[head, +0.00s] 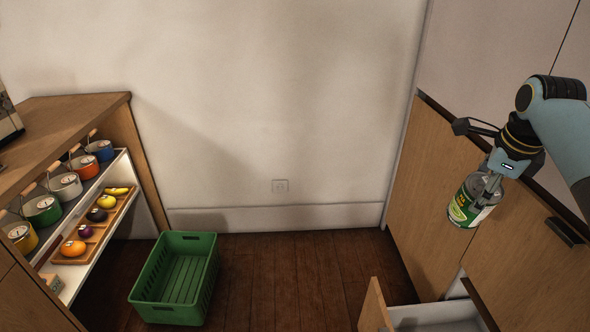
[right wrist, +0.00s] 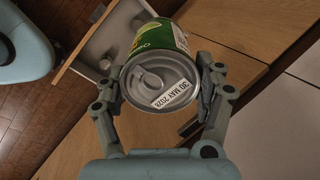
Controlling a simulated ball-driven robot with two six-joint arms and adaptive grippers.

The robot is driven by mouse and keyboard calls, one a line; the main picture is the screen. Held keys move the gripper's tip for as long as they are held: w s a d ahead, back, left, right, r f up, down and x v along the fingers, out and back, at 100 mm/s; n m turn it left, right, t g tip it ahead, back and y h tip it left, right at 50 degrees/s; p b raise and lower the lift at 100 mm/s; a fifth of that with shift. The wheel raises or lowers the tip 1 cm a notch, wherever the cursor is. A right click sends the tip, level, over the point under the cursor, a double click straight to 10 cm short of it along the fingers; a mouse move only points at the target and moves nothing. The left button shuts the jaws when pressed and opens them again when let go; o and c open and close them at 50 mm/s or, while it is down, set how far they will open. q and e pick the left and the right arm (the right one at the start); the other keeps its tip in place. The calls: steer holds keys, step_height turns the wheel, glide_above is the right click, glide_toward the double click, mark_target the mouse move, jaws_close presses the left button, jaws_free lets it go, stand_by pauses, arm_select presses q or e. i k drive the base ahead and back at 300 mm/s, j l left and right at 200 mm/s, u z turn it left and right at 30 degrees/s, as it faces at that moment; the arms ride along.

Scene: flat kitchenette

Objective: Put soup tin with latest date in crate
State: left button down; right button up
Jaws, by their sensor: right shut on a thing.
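My right gripper (head: 490,178) is shut on a green soup tin (head: 466,204) with a white and yellow label, held up in the air in front of the wooden cabinet at the right. In the right wrist view the tin (right wrist: 160,75) sits between the two fingers of the gripper (right wrist: 163,90). Its metal end faces the camera and a white sticker on it reads "30 MAY 2028". The green crate (head: 207,280) stands on the floor at lower centre left and looks empty. The tin is well to the right of the crate and above it. My left gripper is out of view.
An open drawer (head: 435,313) sticks out at the lower right, below the tin. At the left, a wooden cabinet (head: 75,115) has a shelf with several coloured pots and a wooden tray (head: 98,232) of fruit. The floor (head: 290,270) between crate and drawer is clear.

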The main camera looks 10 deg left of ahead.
mark_target(186, 286)
steer(key=i+j+u, duration=0.2)
steer(key=u, duration=0.15)
steer(key=i+j+u, duration=0.2)
steer(key=j+u, duration=0.15)
steer(key=i+j+u, duration=0.3)
steer(key=i+l+u, duration=0.45)
steer(key=u, duration=0.15)
steer(key=i+l+u, duration=0.3)
steer(key=l+u, duration=0.3)
steer(key=i+l+u, duration=0.1)
steer(key=l+u, duration=0.2)
steer(key=l, duration=0.15)
steer(key=l+u, duration=0.3)
steer(key=i+l, duration=0.05)
steer(key=l, duration=0.05)
